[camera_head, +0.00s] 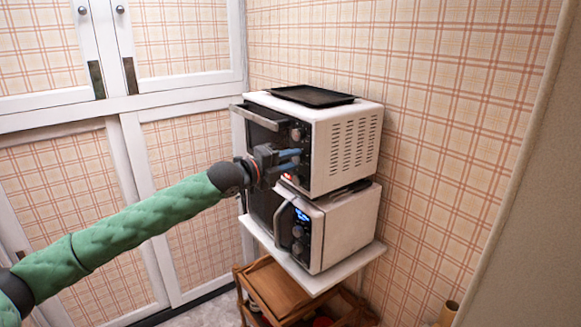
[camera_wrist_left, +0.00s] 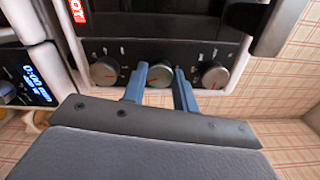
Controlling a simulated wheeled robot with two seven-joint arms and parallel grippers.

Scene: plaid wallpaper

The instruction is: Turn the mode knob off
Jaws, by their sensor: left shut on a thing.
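The upper white oven (camera_head: 345,150) has a dark front with three round silver knobs in a row on its control panel. My left gripper (camera_head: 290,160) reaches this panel from the left in the head view. In the left wrist view its two blue fingers (camera_wrist_left: 160,84) are shut on the middle knob (camera_wrist_left: 159,74), one on each side. The other knobs sit apart on either side, the left one (camera_wrist_left: 104,71) and the right one (camera_wrist_left: 215,75). The markings around the knobs are too small to read, so I cannot tell which is the mode knob. My right gripper is not in view.
A black tray (camera_head: 312,95) lies on the upper oven. A white microwave (camera_head: 346,226) with a blue display stands below it on a white shelf (camera_head: 325,277). A wooden cart (camera_head: 275,291) is underneath. White-framed cabinet doors (camera_head: 190,150) stand at the left.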

